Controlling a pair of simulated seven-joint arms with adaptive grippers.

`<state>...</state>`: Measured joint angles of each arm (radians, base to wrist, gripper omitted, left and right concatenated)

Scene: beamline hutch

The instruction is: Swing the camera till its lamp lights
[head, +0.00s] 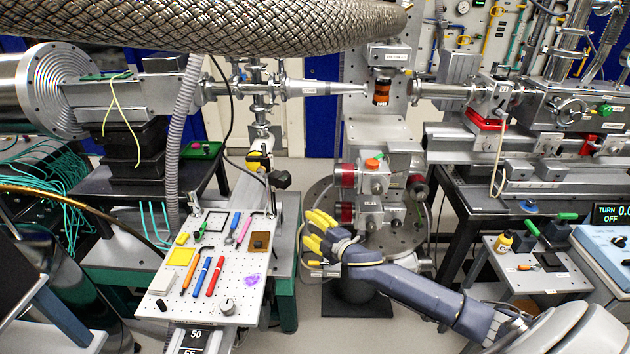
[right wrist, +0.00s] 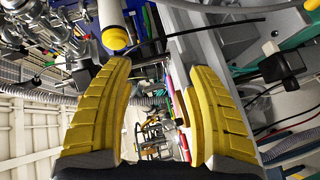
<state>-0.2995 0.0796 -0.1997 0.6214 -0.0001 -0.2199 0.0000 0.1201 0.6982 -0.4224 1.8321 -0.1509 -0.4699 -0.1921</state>
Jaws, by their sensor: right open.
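A white cylinder with a yellow end (right wrist: 113,30) stands just beyond the fingertips in the right wrist view. In the head view, a yellow-and-black piece (head: 258,160) sits on a pale part above the pegboard arm. I cannot tell for sure which part is the camera, and I see no lit lamp on either. My right gripper (head: 312,230) has yellow fingers and is right of the pegboard, in front of the central stand. It also shows in the right wrist view (right wrist: 155,75), its fingers apart with nothing between them. My left gripper is out of view.
A pegboard table (head: 215,225) with pens and small tools lies left of my right gripper. The stand's grey blocks with red caps (head: 372,180) are close behind it. A braided hose (head: 250,28) crosses the top. A small side table (head: 530,265) stands at right.

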